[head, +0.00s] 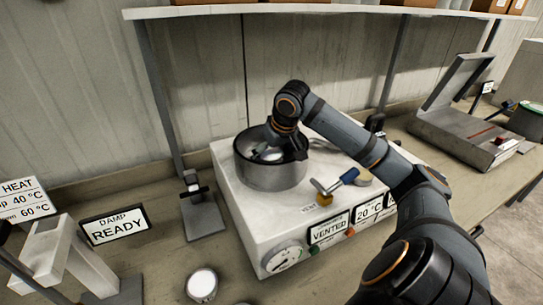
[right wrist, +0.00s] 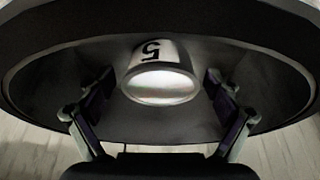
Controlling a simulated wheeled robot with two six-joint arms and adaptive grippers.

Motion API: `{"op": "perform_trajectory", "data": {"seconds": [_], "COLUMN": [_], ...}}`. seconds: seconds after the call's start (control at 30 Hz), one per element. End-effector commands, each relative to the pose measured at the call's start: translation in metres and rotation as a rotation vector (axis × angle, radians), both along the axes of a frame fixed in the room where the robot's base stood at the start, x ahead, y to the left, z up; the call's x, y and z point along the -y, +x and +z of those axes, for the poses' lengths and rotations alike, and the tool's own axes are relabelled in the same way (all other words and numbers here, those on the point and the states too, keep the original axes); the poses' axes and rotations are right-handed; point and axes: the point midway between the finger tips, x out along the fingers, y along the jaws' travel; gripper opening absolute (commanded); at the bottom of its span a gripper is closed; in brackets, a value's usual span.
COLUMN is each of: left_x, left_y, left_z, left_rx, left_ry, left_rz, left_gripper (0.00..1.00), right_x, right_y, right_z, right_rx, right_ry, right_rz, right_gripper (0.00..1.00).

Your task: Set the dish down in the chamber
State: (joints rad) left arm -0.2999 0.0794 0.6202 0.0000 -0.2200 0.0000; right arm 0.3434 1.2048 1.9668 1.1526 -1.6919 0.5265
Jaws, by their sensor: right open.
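The chamber (head: 268,177) is a round grey metal pot with an open top, set in the top of a white machine (head: 235,205). My right gripper (head: 270,152) reaches down into it from above. In the right wrist view the dish (right wrist: 160,75), a small pale round cup marked 5, stands inside the chamber (right wrist: 60,75). The open fingers of my right gripper (right wrist: 160,95) are on either side of the dish, with gaps between them and it. In the head view the arm partly hides the dish (head: 270,154). My left gripper is not in view.
A blue-handled valve (head: 340,183) and a gauge (head: 283,257) are on the machine, whose sign reads VENTED. Another white round dish (head: 202,285) stands on the bench in front. A DAMP READY sign (head: 115,225) stands left. A shelf (head: 300,9) runs above.

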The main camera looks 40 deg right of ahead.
Motion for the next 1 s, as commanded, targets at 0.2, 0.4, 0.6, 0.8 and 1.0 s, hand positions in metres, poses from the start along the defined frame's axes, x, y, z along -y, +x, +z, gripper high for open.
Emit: {"op": "perform_trajectory", "data": {"seconds": [0.2,0.4,0.6,0.8,1.0], "left_x": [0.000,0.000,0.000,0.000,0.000], "left_y": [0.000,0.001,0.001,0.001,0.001], "left_z": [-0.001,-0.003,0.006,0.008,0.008], "left_rx": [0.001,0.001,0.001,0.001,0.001], "left_ry": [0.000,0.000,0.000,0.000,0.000], "left_rz": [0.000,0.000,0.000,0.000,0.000], "left_gripper": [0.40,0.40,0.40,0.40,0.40], "right_x": [0.000,-0.003,-0.007,-0.008,-0.008], "right_y": [-0.005,-0.024,-0.039,-0.045,-0.045], "right_z": [0.017,0.063,0.102,0.114,0.114], "right_rx": [0.003,0.005,0.004,0.001,0.000], "right_ry": [-0.004,-0.005,-0.001,0.000,0.000], "right_rz": [-0.002,-0.002,-0.001,-0.001,-0.001], "right_gripper": [0.91,0.91,0.91,0.91,0.91]}}
